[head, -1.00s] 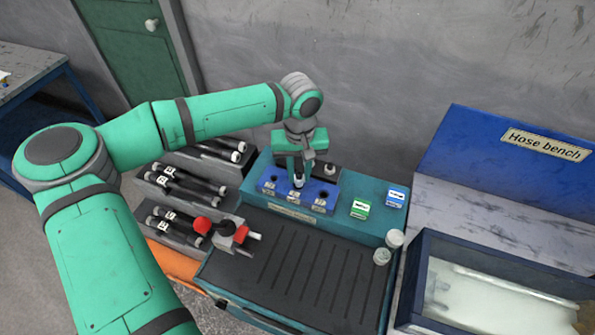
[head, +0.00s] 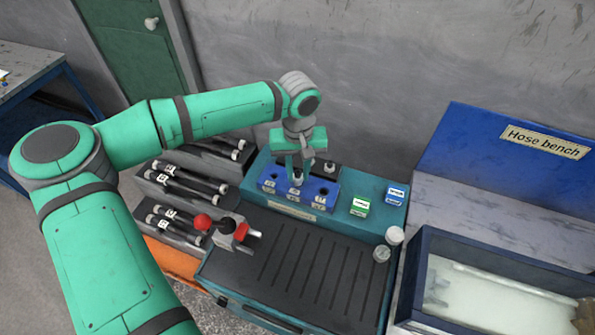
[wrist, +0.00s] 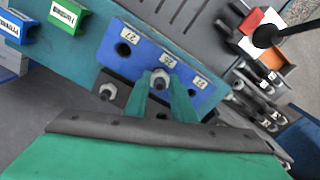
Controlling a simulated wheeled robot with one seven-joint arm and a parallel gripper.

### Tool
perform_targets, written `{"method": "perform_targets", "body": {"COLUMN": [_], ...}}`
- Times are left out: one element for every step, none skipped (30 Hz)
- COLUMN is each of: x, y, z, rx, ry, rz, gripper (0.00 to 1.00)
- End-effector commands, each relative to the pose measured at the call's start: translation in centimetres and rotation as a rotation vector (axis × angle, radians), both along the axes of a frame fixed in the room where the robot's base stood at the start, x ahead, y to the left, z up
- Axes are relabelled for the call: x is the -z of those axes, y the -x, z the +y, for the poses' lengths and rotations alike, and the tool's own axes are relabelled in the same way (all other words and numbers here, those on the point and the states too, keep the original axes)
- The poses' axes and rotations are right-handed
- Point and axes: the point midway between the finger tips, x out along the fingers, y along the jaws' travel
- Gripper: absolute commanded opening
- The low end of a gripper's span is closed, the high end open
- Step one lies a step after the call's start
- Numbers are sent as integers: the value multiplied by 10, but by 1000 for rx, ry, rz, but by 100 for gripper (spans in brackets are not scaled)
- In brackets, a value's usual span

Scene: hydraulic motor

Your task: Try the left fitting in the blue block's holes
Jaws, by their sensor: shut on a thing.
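The blue block (head: 325,187) stands on the teal bench, with three holes in a row and a white label by each. My gripper (wrist: 166,88) is over its middle hole, pointing down, with its fingers shut on a metal fitting (wrist: 160,79). The fitting is upright, and its lower end is at the middle hole; I cannot tell how far it is in. The block's left hole (wrist: 123,49) in the wrist view is empty. A second fitting (wrist: 107,92) stands in a dark holder (head: 318,168) behind the block.
Green (head: 360,207) and blue (head: 397,194) labelled boxes sit right of the block. Racks of black hoses (head: 185,185) stand at left.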

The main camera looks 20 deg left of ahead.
Motion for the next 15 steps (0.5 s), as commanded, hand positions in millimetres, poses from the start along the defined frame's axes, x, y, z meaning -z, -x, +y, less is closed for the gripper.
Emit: {"method": "perform_targets", "body": {"x": [0, 0, 0, 0, 0, 0, 0, 0, 0, 0, 0, 0, 0, 0, 0], "y": [-1, -1, -1, -1, -1, -1, -2, -2, -2, -2, -2, -2, -3, -3, -3], "z": [0, 0, -1, -1, -1, -1, -2, -2, -2, -2, -3, -5, -6, -7, -8], "rx": [0, 1, 2, 2, 3, 3, 4, 4, 4, 5, 7, 9, 12, 14, 15], "ry": [0, 0, 0, 0, 0, 0, 0, 0, 0, 0, 0, 0, 0, 0, 0], "rz": [0, 0, 0, 0, 0, 0, 0, 0, 0, 0, 0, 0, 0, 0, 0], "gripper": [0, 0, 0, 0, 0, 0, 0, 0, 0, 0, 0, 0, 0, 0, 0]}}
